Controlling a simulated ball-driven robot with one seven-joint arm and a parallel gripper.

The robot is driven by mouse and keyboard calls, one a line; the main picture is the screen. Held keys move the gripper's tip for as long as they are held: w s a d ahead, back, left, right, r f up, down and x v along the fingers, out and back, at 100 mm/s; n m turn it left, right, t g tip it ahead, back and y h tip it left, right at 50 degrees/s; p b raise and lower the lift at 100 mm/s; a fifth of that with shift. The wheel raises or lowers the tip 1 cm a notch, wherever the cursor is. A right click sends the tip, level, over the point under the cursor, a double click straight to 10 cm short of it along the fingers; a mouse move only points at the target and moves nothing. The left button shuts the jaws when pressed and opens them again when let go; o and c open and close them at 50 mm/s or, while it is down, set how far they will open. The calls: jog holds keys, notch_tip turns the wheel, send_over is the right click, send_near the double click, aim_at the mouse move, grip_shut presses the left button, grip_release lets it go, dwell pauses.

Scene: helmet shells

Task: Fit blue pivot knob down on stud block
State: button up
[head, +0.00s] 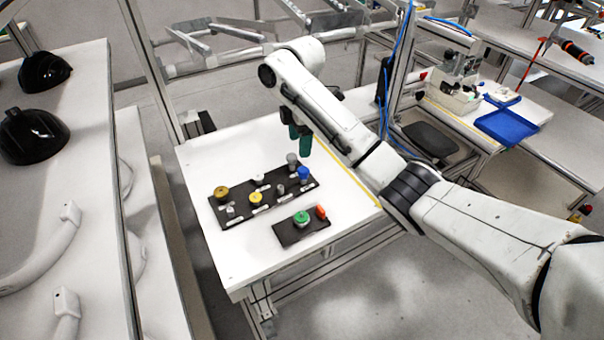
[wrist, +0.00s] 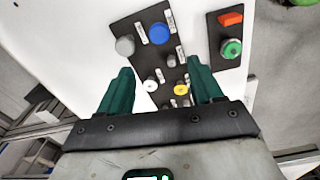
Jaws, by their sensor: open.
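The blue pivot knob (head: 303,173) is at the right part of the long black board (head: 238,214) on the white table. In the wrist view the blue knob (wrist: 159,33) lies beyond the fingertips, beside a grey knob (wrist: 125,45). My gripper (head: 299,140) is over the table behind the board, its green fingers pointing down. In the wrist view my gripper (wrist: 159,64) has its fingers wide apart with nothing held between them. Small grey posts stand on the board, one of them a grey post (wrist: 171,60) near the blue knob; I cannot tell which is the stud block.
A smaller black board with a green knob (head: 301,217) and an orange block (head: 321,211) lies in front. Yellow knobs, one a yellow knob (head: 222,193), and white pieces share the long board. The table front (head: 240,262) is bare. A blue tray (head: 507,126) stands farther right.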

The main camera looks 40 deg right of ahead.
jog(key=d, duration=0.1)
send_over(304, 169)
notch_tip(304, 169, down, 4)
jog(key=shift+w+d+f+b, duration=0.1)
jog(key=shift+d+f+b, duration=0.05)
jog(key=shift+f+b, duration=0.15)
jog(key=shift+a+f+p, duration=0.2)
jog(key=shift+f+p, duration=0.3)
jog(key=shift+f, duration=2.3)
jog(key=shift+c, duration=0.4)
jog(key=c, duration=1)
